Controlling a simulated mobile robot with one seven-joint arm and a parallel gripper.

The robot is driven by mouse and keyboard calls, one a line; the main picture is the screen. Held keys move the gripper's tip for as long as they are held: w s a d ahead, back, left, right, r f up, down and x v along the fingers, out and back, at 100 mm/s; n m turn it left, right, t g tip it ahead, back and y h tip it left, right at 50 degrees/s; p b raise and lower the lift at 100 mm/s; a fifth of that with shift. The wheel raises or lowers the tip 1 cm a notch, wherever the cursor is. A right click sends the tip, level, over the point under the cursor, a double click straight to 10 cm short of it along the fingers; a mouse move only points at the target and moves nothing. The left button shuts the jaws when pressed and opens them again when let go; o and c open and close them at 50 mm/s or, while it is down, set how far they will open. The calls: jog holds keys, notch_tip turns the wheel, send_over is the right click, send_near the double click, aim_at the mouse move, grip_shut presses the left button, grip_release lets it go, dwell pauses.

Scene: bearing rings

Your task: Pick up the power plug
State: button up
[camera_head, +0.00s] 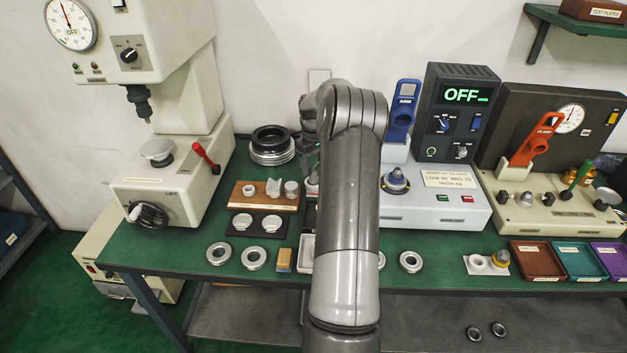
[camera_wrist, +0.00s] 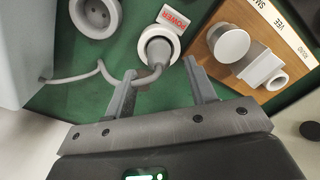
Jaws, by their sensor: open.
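The power plug (camera_wrist: 157,50) shows in the wrist view as a grey, rounded body on a round white base, beside a red-and-white POWER label (camera_wrist: 172,20). A grey cord (camera_wrist: 75,78) curves from it to the left and passes near my left finger. My gripper (camera_wrist: 160,82) is open and empty, its fingers pointing at the plug from the near side. The plug appears between the line of the two fingers, just beyond their tips; I cannot tell the height gap. In the head view my arm hides most of this area.
A round grey socket (camera_wrist: 97,14) lies left of the plug. A wooden board (camera_wrist: 225,62) with white shapes stands close to my right finger. In the head view, a press (camera_head: 165,160) is left, and a grey OFF unit (camera_head: 455,115) is right on the green bench (camera_head: 160,250).

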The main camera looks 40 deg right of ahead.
aim_at(313, 171)
notch_tip(313, 171, down, 3)
jog(key=shift+f, duration=0.2)
jog(key=shift+s, duration=0.1)
jog(key=shift+c, duration=0.5)
jog(key=c, duration=1)
jog(key=shift+r, duration=0.1)
